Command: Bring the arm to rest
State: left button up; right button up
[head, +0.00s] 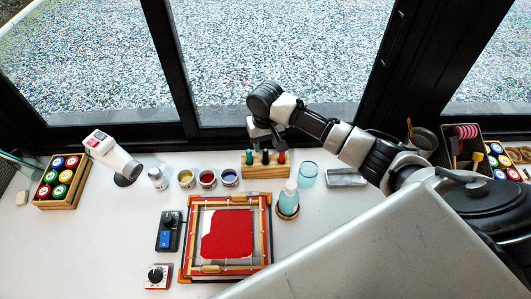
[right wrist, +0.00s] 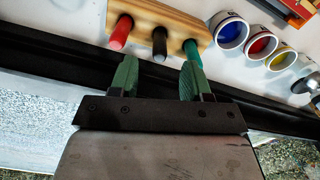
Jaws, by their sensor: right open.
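My right arm reaches across the back of the white table from the right. In the head view its gripper (head: 266,137) hangs over the back edge of the table, by a wooden block (head: 265,172). In the right wrist view the gripper (right wrist: 158,75) has its two green fingers apart, with nothing between them. The block (right wrist: 168,14) holds a red, a black and a green handle just beyond the fingertips. I see no contact with them. My left gripper is not in view.
A framed screen with a red patch (head: 227,234) lies at the front middle. Paint cups (head: 207,179), a blue bottle (head: 289,199) and a glass (head: 307,174) stand near the block. A hair dryer (head: 113,155) is left. Windows close off the back. The left front table is clear.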

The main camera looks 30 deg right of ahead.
jog(key=shift+r, duration=2)
jog(key=shift+f, duration=0.1)
